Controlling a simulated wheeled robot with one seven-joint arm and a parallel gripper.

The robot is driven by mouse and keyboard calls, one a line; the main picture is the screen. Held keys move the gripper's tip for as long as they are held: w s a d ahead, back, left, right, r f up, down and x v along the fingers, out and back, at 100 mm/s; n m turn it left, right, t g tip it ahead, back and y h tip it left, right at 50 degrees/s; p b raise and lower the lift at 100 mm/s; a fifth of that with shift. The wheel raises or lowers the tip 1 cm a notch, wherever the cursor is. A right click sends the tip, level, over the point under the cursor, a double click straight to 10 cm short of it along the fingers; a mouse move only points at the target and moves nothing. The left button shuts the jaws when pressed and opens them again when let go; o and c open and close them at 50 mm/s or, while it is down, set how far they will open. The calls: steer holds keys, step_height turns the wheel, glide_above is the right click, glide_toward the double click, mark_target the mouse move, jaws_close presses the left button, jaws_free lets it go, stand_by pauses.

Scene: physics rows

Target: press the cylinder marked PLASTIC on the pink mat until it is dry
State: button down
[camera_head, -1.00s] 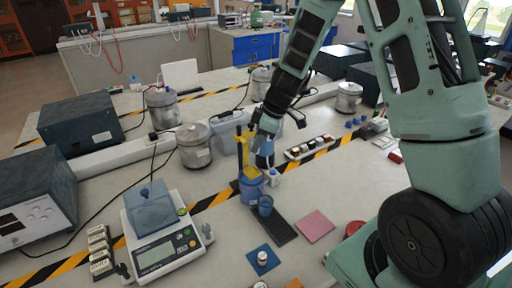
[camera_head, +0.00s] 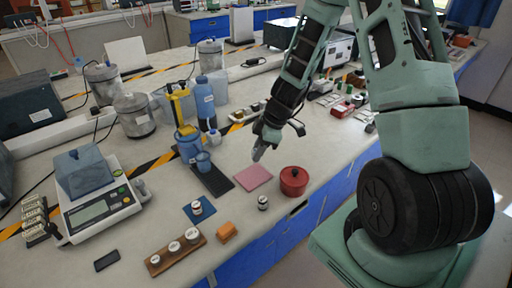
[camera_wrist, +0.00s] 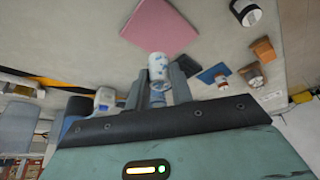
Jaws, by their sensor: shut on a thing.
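The pink mat (camera_head: 253,177) lies flat on the bench, and it also shows at the top of the wrist view (camera_wrist: 163,22). My gripper (camera_head: 258,153) is above the bench by the mat's far edge. In the wrist view my gripper (camera_wrist: 158,88) is shut on a small white cylinder with blue marks (camera_wrist: 158,68). The cylinder's end overlaps the mat's edge in that view, but I cannot tell if they touch. I cannot read a word on it. In the head view it is hardly visible.
A dark strip (camera_head: 216,181) with a blue cup (camera_head: 203,161) lies left. Nearer are a blue mat (camera_head: 190,214), an orange block (camera_head: 227,232) and a wooden rack (camera_head: 166,259).

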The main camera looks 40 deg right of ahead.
steer(key=shift+f+b, duration=1.35)
steer(key=shift+f, duration=1.15)
steer(key=c, duration=1.8)
jaws_free()
steer(key=c, duration=0.4)
steer(key=c, duration=2.2)
jaws_free()
